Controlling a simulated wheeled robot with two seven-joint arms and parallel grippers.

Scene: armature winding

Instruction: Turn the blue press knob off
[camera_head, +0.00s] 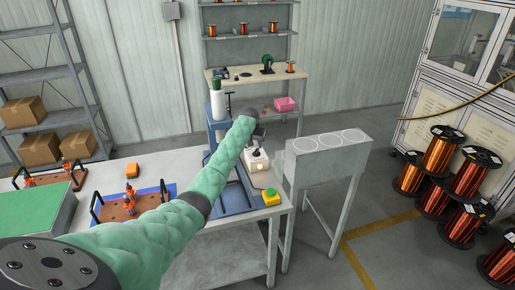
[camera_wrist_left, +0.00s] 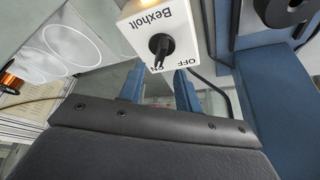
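The white control box (camera_wrist_left: 143,22) marked Bexholt fills the top of the left wrist view, with its black knob (camera_wrist_left: 160,46) near its lower edge. OFF and ON labels show beside the knob; I cannot tell which one it points to. In the head view, the control box (camera_head: 257,161) stands beside the blue press (camera_head: 217,108) at the table's far right end. My left gripper (camera_head: 258,138) is just above the box. Its two blue fingers are spread apart in the left wrist view (camera_wrist_left: 158,76), close to the knob, with nothing seen between them. My right gripper is out of view.
A yellow box with a green button (camera_head: 271,197) sits at the table's front right corner. A grey stand with white circles (camera_head: 326,150) is to the right. Orange-and-black fixtures (camera_head: 128,205) sit on the left of the table. Copper spools (camera_head: 441,150) stack at far right.

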